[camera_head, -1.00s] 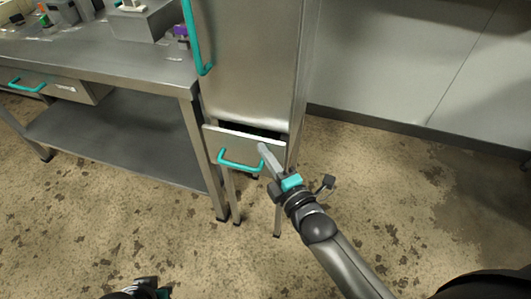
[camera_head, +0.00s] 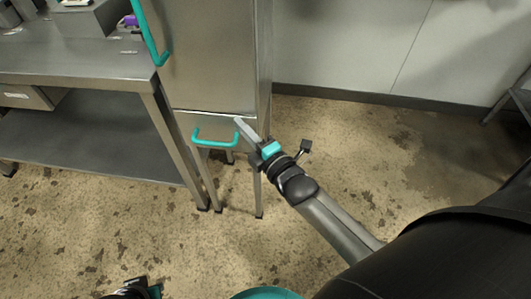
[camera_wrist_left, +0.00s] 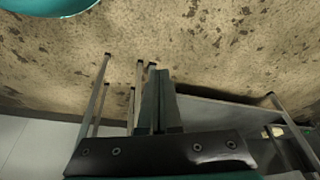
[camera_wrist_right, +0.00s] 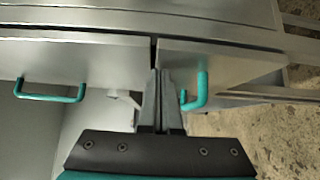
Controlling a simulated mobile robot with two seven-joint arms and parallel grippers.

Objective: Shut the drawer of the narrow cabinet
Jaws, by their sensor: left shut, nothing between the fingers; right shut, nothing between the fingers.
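The narrow steel cabinet (camera_head: 210,60) stands at the upper middle of the head view. Its drawer (camera_head: 185,122) has a teal handle (camera_head: 215,144). No open gap shows above the drawer front, which looks about flush with the cabinet. My right gripper (camera_head: 239,123) is shut and empty, its tips at the right part of the drawer front. My left gripper (camera_wrist_left: 159,75) is shut and empty, low above the floor.
A steel table (camera_head: 80,70) with a lower shelf (camera_head: 90,140) stands left of the cabinet. Its own drawer (camera_head: 30,97) sticks out a little. The cabinet door has a long teal handle (camera_head: 148,35).

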